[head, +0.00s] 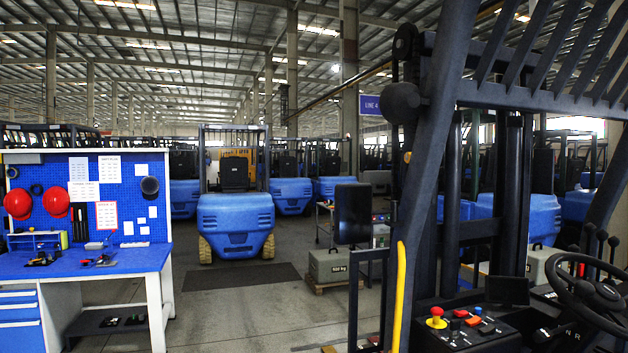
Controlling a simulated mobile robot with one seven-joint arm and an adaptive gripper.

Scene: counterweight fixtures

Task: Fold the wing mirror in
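A black rectangular panel that looks like the wing mirror (352,213) stands out to the left of the forklift's dark front pillar (424,170). Its broad, dark face is turned toward me, and it sits upright and apart from the pillar in the picture. A thin bracket seems to run between them near the panel's right edge, but its hinge is too dark to make out. My gripper is not in view.
The forklift cab fills the right, with a yellow grab rail (399,297), a control box with coloured knobs (465,325) and a steering wheel (590,290). A blue workbench (85,262) stands at left. Open floor (250,315) lies between.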

